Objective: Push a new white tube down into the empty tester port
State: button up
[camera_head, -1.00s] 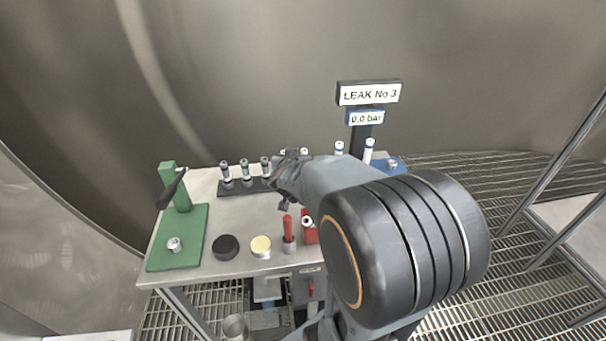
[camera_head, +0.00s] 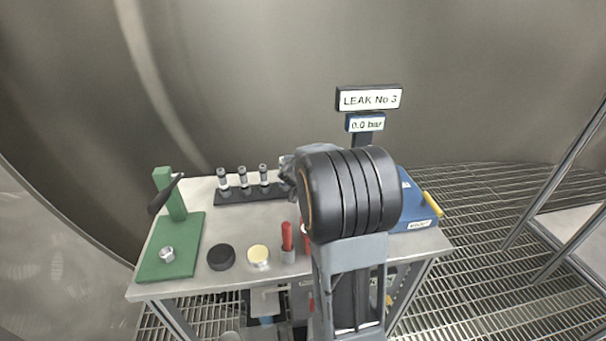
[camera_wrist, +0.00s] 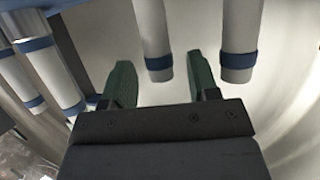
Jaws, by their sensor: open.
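Several white tubes with blue bands show in the wrist view, two near my fingers: one (camera_wrist: 153,35) between the fingertips in the picture, one (camera_wrist: 240,38) to the right. Others (camera_wrist: 50,65) are at the left. I cannot tell how far the fingers are from them.
A sign (camera_head: 369,98) reads LEAK No 3. Left of my arm stand a black rack (camera_head: 232,198) with several dark fittings, a green press (camera_head: 188,232), a black disc (camera_head: 221,257), a yellow-topped tin (camera_head: 258,255) and a red-handled tool (camera_head: 287,238).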

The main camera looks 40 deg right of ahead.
jog(key=shift+x, duration=1.65)
jog(key=shift+c, duration=0.3)
grip_shut()
